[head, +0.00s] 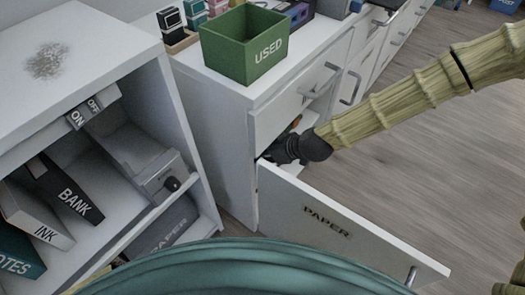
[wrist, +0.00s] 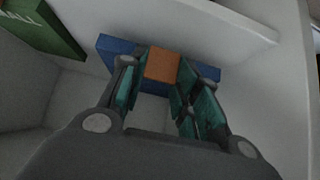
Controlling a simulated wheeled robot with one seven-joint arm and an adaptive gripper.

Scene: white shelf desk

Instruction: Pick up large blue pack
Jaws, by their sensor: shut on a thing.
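The large blue pack (wrist: 113,45) lies across the far side of the compartment in the wrist view, with an orange-brown patch across its middle. My gripper (wrist: 165,85) has its fingers on either side of that patch and is shut on the pack. In the head view my gripper (head: 283,150) reaches into the open cabinet compartment behind the door marked PAPER (head: 340,226). The pack itself is mostly hidden there by my arm and the cabinet.
A green box with partly visible lettering (wrist: 47,27) stands left of the pack in the wrist view. White compartment walls are close around my gripper. A green USED bin (head: 245,45) stands on the cabinet top (head: 215,82). An open white shelf (head: 95,25) is at left.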

